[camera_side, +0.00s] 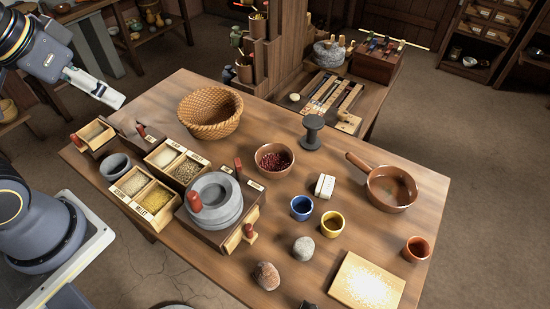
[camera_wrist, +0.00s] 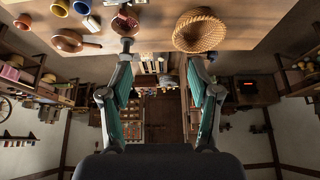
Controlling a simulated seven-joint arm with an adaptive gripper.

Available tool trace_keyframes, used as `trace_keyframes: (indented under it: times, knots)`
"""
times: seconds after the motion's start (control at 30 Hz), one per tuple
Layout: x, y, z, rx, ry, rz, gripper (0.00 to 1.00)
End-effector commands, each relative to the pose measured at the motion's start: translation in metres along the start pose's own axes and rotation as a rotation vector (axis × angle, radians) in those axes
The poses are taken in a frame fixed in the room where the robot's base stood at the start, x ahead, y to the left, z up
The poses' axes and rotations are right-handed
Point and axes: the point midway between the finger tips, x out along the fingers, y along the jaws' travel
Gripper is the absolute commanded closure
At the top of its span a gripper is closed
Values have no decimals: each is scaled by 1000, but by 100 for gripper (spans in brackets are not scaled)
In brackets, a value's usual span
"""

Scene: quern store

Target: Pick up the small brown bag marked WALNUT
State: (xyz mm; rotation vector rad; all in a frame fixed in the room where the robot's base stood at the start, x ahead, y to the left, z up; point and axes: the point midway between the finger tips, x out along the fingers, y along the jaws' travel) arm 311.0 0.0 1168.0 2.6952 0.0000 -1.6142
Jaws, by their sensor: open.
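I cannot make out a small brown bag marked WALNUT in either view. My gripper (camera_wrist: 160,55) shows in the wrist view with its two fingers wide apart and nothing between them. A woven basket (camera_side: 209,112) stands on the wooden table (camera_side: 325,130) toward the back left. The basket also shows in the wrist view (camera_wrist: 200,32), beyond my right-hand finger. I cannot see all of the basket's inside.
Grain boxes (camera_side: 150,197) and a stone quern (camera_side: 215,201) crowd the table's left front. A bowl of red beans (camera_side: 274,161), a dark spool (camera_side: 312,132), a pan (camera_side: 391,188), a blue cup (camera_side: 301,208) and a yellow cup (camera_side: 332,223) stand to the right. Bare wood lies between basket and spool.

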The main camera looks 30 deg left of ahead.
Motion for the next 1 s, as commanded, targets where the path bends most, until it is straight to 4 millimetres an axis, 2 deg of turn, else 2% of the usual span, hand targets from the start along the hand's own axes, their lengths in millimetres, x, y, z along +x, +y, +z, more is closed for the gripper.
trace_keyframes:
  times: [0.13,0.4,0.53,0.63,0.77,0.87,1.0]
  knots:
    - [0,0,0,0,0,0,22]
    - [0,0,0,-6,0,0,22]
    - [-1,6,-7,-116,31,31,22]
    - [0,27,-27,-340,54,141,22]
    - [23,67,-50,-633,-53,292,22]
    - [47,98,-60,-830,-174,357,22]
    - [97,146,-59,-1096,-384,356,22]
